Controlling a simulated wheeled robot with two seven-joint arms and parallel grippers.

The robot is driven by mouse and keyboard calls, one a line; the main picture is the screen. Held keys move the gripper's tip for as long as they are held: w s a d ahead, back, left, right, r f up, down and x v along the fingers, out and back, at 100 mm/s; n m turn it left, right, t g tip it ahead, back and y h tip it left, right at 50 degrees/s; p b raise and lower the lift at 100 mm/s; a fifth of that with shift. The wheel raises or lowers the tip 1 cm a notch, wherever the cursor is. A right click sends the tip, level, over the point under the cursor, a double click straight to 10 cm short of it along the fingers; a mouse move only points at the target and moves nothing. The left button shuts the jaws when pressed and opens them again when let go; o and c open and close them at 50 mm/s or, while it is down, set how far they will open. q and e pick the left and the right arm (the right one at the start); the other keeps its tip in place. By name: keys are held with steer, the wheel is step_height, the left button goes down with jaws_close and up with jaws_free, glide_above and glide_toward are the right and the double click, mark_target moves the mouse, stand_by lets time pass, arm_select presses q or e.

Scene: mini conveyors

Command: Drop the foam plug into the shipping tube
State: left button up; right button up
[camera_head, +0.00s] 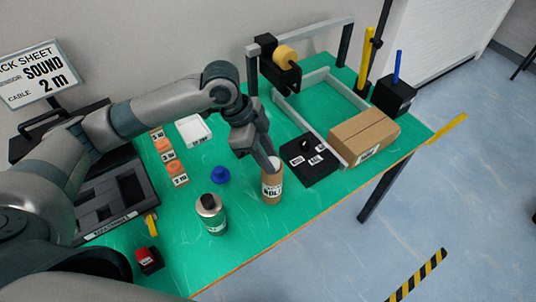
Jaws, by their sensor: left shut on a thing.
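The shipping tube (271,189) is a brown cardboard cylinder with a white printed label, standing upright on the green table. My left gripper (269,164) points down at the tube's open top, its fingertips at the mouth. It is shut on a small pale piece, which looks like the foam plug (275,162), at the rim. The fingers partly hide the plug, and I cannot tell how deep it sits in the mouth. My right gripper is not in view.
A green canister (211,214) and a blue knob-like piece (221,175) stand left of the tube. A black box with labels (308,160) and a cardboard carton (363,137) are to the right. A black tray (115,196) lies at left. The table's front edge is close.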

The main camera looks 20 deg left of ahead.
arm_select(q)
steer(key=shift+s+f, duration=0.1)
steer(key=shift+f, duration=0.2)
steer(key=o, duration=1.1)
steer(key=shift+c, duration=0.2)
steer(key=shift+o, duration=0.2)
steer(key=shift+s+f, duration=0.1)
steer(key=shift+a, duration=0.15)
steer(key=shift+a+r, duration=0.2)
steer(key=shift+r, duration=0.4)
steer(key=b+v, duration=0.3)
steer(key=v, duration=1.3)
steer(key=shift+r, duration=0.4)
steer(key=shift+d, duration=0.1)
